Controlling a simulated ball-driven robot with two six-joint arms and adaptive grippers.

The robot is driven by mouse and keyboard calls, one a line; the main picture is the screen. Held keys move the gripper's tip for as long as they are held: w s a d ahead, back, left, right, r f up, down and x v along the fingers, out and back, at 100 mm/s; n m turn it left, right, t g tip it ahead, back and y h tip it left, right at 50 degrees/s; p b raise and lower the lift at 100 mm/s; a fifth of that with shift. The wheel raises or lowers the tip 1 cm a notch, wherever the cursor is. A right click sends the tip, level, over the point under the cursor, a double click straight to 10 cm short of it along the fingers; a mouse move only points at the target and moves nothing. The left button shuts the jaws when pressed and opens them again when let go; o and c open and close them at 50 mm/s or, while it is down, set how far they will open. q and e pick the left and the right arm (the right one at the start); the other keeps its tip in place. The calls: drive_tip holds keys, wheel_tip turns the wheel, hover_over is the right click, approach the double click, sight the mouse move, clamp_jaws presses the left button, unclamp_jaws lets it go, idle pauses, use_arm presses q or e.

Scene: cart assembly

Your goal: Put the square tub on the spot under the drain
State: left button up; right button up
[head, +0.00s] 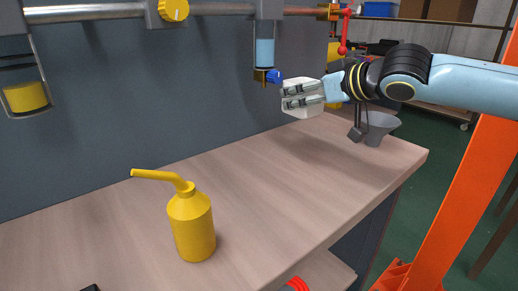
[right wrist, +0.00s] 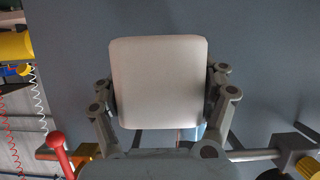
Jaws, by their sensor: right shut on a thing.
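A white square tub (head: 301,109) is held in my right gripper (head: 303,94), above the bench and just right of the drain. In the right wrist view the tub (right wrist: 158,80) fills the space between the fingers, which grip its two sides. The drain is a brass tap (head: 262,77) with a blue handle (head: 274,76), below a sight glass (head: 264,52) with blue liquid. The tub is apart from the bench top. I cannot make out a marked spot under the drain. My left gripper is not in view.
A yellow oil can (head: 192,225) stands on the wooden bench (head: 270,190) at front left. A grey cup (head: 380,128) stands at the bench's right end, near my right arm. An orange post (head: 455,195) rises at right. The bench under the drain looks clear.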

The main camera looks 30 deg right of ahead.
drive_tip(key=w+a+f+b, duration=0.1)
drive_tip(key=w+a+f, duration=0.1)
drive_tip(key=f, duration=0.1)
drive_tip(key=w+a+f+b, duration=0.1)
drive_tip(key=w+a+f, duration=0.1)
drive_tip(key=f, duration=0.1)
drive_tip(key=w+a+f+b, duration=0.1)
drive_tip(key=w+f+b, duration=0.1)
drive_tip(key=f, duration=0.1)
drive_tip(key=shift+w+a+f, duration=0.15)
drive_tip(key=shift+w+a, duration=0.1)
drive_tip(key=shift+a, duration=0.15)
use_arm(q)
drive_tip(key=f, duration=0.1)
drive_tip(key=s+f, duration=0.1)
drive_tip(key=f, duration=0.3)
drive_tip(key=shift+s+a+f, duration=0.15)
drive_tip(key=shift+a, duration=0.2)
use_arm(e)
drive_tip(key=shift+f, duration=0.1)
